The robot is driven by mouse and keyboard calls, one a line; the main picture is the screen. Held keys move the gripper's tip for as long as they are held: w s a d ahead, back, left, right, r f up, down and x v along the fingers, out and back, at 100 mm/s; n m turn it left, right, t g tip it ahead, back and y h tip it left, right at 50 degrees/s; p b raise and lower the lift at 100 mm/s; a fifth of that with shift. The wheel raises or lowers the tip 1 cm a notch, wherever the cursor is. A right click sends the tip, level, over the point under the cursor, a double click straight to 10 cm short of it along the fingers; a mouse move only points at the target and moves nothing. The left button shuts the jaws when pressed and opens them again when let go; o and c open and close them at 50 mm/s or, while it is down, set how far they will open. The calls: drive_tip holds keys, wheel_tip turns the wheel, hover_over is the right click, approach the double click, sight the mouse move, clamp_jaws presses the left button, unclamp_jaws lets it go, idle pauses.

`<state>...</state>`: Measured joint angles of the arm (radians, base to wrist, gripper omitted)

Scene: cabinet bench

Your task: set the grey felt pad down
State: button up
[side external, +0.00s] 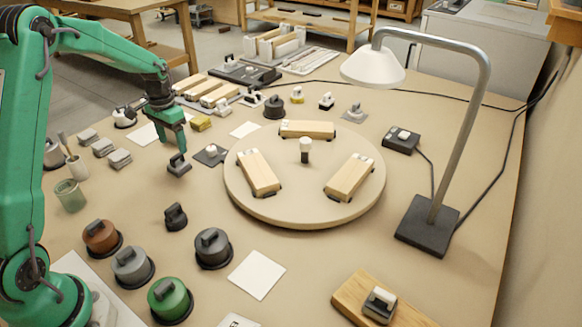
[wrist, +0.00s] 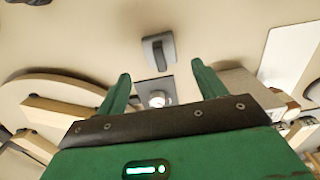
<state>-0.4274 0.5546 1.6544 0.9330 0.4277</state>
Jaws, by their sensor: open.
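A small dark grey block with a raised grip (side external: 178,165), which may be the grey felt pad, appears to rest on the bench just below my gripper (side external: 173,144). In the wrist view, the block (wrist: 158,53) lies beyond the fingertips, apart from them. Several light grey pad-like pieces (side external: 103,147) lie at the left of the bench. I cannot tell for certain which piece is the felt pad.
A grey square plate with a white knob (side external: 211,153) sits beside a round turntable (side external: 304,207) carrying wooden blocks. Several lidded round pots (side external: 213,248) stand in front. A lamp (side external: 428,222) stands at the right. A white card (side external: 256,274) lies near the front.

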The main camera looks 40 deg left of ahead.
sight(176, 157)
wheel_tip(176, 157, up, 4)
drive_tip(key=shift+r, duration=0.25)
idle(0.6)
drive_tip(key=s+d+r+t, duration=0.3)
drive_tip(key=s+d+r, duration=0.5)
drive_tip(key=d+r, duration=0.35)
drive_tip(key=s+d+t, duration=0.2)
drive_tip(key=s+d, duration=0.7)
drive_tip(key=s, duration=0.5)
drive_tip(key=shift+s+r+t, duration=0.25)
drive_tip(key=shift+s+t, duration=0.05)
